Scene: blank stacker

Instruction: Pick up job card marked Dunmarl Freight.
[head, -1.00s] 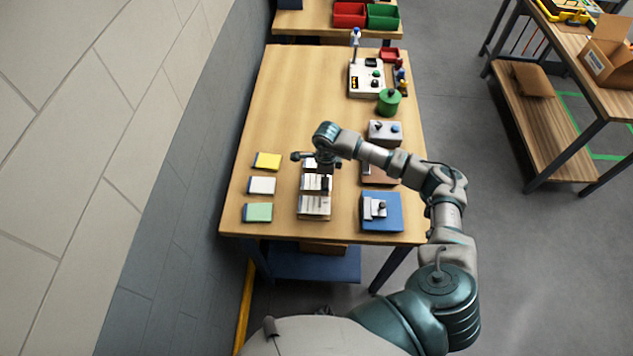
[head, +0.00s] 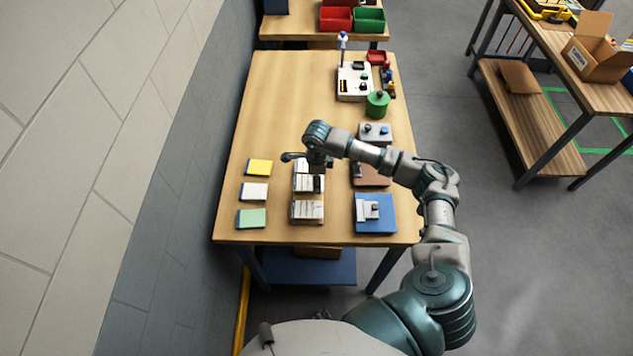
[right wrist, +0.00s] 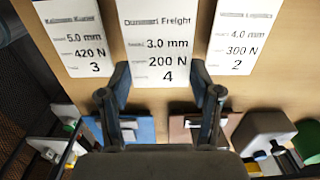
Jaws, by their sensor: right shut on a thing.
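The Dunmarl Freight job card (right wrist: 158,38) is white, printed 3.0 mm, 200 N and 4, and fills the upper middle of the right wrist view. My right gripper (right wrist: 160,88) is shut on it, with a finger at each side edge of its lower part. In the head view the card (head: 301,182) is the middle one of a column, partly hidden by my right gripper (head: 318,184). It appears level with its neighbours; I cannot tell whether it is off the surface. My left gripper is not in view.
Two other white cards flank it: one with 420 N (right wrist: 80,35) and one with 300 N (right wrist: 243,35). Yellow (head: 259,167), white (head: 254,192) and green (head: 251,218) pads lie to the left. A blue fixture (head: 375,226) and a brown one (head: 370,178) stand to the right.

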